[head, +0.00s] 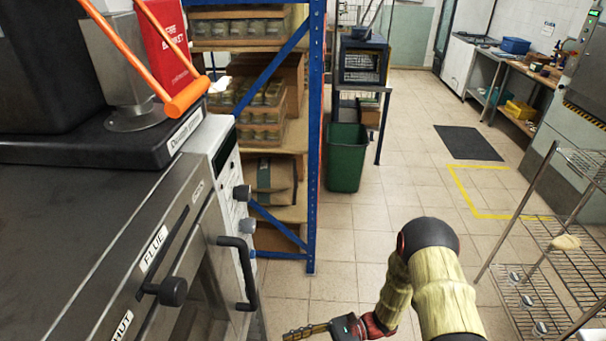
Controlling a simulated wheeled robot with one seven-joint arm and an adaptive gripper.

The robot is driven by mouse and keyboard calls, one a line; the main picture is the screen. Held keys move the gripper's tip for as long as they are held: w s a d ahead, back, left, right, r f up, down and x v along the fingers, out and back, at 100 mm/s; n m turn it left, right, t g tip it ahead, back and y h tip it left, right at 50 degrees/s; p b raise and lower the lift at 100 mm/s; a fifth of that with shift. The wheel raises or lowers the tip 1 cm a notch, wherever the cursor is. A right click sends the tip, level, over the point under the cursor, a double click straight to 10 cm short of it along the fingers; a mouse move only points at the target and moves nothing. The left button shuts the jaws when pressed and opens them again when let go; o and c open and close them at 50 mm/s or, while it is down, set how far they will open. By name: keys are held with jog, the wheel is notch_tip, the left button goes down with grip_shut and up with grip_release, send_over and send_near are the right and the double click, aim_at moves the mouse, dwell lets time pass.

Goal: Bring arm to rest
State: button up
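My arm (440,285) rises from the bottom edge of the head view, right of centre, in a yellowish sleeve with a dark joint at the top. It bends down to the left. My gripper (305,332) lies low at the bottom edge, pointing left over the tiled floor. Its fingers show edge-on and are partly cut off by the frame, so I cannot tell whether they are open or shut. I see no object at the visible fingertips.
A steel oven (120,260) with knobs and a handle (238,275) stands close on the left. Behind it is a blue-framed shelf (314,150) with jars. A green bin (346,158) stands beyond. A wire rack (560,270) is on the right. The tiled floor (400,180) between is clear.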

jog(key=s+d+r+n+t+h, duration=0.1)
jog(key=s+d+r+n+h, duration=0.2)
jog(key=d+r+n+h, duration=0.4)
jog(key=s+d+r+n+t+h, duration=0.1)
jog(key=s+d+r+n+h, duration=0.35)
jog(key=d+r+h, duration=0.35)
jog(key=s+d+r+n+t+h, duration=0.1)
jog(key=d+r+t, duration=0.2)
jog(key=r, duration=0.6)
jog(key=d+r+n+t+h, duration=0.1)
jog(key=d+r+n+t, duration=0.1)
jog(key=r+t, duration=0.3)
notch_tip(320, 180, up, 4)
jog(key=shift+s+d+t, duration=0.3)
jog(key=shift+s+d, duration=0.05)
jog(key=shift+d, duration=0.1)
jog(key=shift+c, duration=1)
